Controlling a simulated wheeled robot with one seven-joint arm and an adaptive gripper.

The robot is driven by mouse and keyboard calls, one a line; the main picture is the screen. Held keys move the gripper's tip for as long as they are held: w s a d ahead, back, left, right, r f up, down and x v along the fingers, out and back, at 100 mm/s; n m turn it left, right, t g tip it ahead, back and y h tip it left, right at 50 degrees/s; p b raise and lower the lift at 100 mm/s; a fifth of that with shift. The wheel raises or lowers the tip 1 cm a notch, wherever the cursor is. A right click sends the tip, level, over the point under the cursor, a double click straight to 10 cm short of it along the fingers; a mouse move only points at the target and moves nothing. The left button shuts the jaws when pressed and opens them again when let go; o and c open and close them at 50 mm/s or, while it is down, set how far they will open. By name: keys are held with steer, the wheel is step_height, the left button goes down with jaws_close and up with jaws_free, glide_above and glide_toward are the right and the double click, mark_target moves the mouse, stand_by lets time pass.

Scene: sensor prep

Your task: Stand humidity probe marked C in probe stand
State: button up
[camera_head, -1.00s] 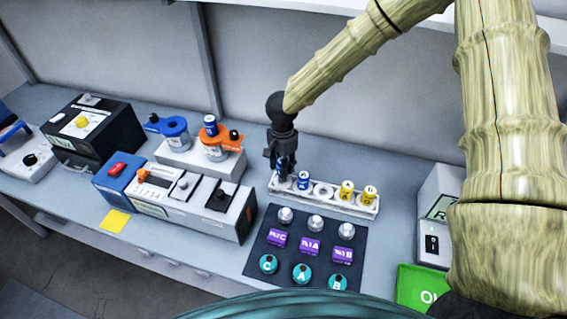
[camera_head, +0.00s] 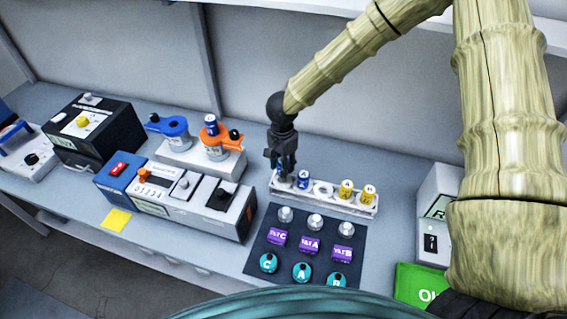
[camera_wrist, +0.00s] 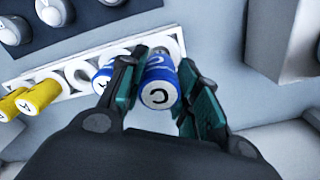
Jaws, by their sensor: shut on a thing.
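In the head view my gripper (camera_head: 284,168) points down at the left end of the white probe stand (camera_head: 325,200). Whether the held probe's lower end is inside a hole or just above it is hidden. A second blue probe (camera_head: 303,180) stands in the stand just right of my gripper; it also shows beside the fingers in the wrist view (camera_wrist: 103,78). Two yellow probes (camera_head: 346,190) stand toward the right end.
A dark mat (camera_head: 258,262) with silver knobs, purple blocks and teal round pieces lies in front of the stand. An orange holder with a blue cylinder (camera_head: 211,125) and a blue holder (camera_head: 168,126) stand left. A grey instrument (camera_head: 215,215) is nearer; a green pad (camera_head: 420,285) lies right.

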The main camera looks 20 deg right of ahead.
steer(key=shift+f+p, duration=1.1)
steer(key=shift+f, duration=0.05)
stand_by(2.5)
steer(key=shift+f, duration=0.85)
stand_by(1.8)
steer(key=o, duration=1.1)
steer(key=shift+o, duration=1.3)
steer(key=shift+w, duration=0.1)
